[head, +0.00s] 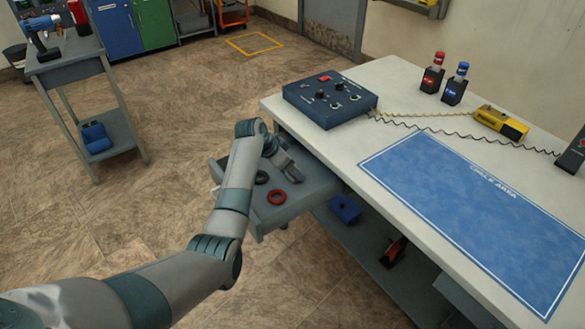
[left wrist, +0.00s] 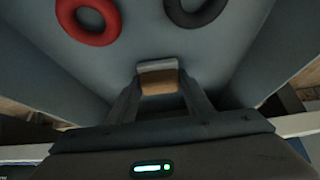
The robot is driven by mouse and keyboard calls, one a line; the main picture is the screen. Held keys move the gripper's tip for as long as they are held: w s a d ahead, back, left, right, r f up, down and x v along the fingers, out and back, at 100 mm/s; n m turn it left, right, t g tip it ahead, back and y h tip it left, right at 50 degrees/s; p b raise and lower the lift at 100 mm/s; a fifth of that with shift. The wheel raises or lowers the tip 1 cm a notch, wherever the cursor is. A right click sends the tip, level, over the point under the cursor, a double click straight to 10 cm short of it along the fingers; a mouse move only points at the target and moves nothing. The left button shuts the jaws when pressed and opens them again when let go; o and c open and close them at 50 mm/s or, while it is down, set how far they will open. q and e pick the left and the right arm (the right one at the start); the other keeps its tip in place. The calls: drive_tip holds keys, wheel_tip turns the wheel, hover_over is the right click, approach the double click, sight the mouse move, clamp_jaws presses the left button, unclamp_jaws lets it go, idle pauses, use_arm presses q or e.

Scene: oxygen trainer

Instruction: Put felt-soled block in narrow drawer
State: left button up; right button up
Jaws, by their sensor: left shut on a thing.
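My left gripper (head: 292,174) reaches down into an open grey drawer (head: 322,190) that sticks out from under the workbench. In the left wrist view the gripper (left wrist: 160,96) is shut on a small block (left wrist: 158,80) with a grey part and a brown part, which is between the fingertips over the drawer floor. I cannot tell whether the block touches the floor. In the head view I cannot make out the block. A red ring (head: 277,197) and a black ring (head: 262,177) lie in the same drawer. My right gripper is not in view.
On the workbench (head: 390,75) are a blue control box (head: 330,100), red and blue bottle-like items, a yellow device (head: 500,122) and a blue mat (head: 470,210). A lower shelf holds a blue item (head: 345,209). A side table (head: 65,65) stands at left. The floor between is clear.

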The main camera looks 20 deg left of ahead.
use_arm(q)
drive_tip(key=shift+s+f, duration=0.15)
drive_tip(key=shift+f, duration=0.2)
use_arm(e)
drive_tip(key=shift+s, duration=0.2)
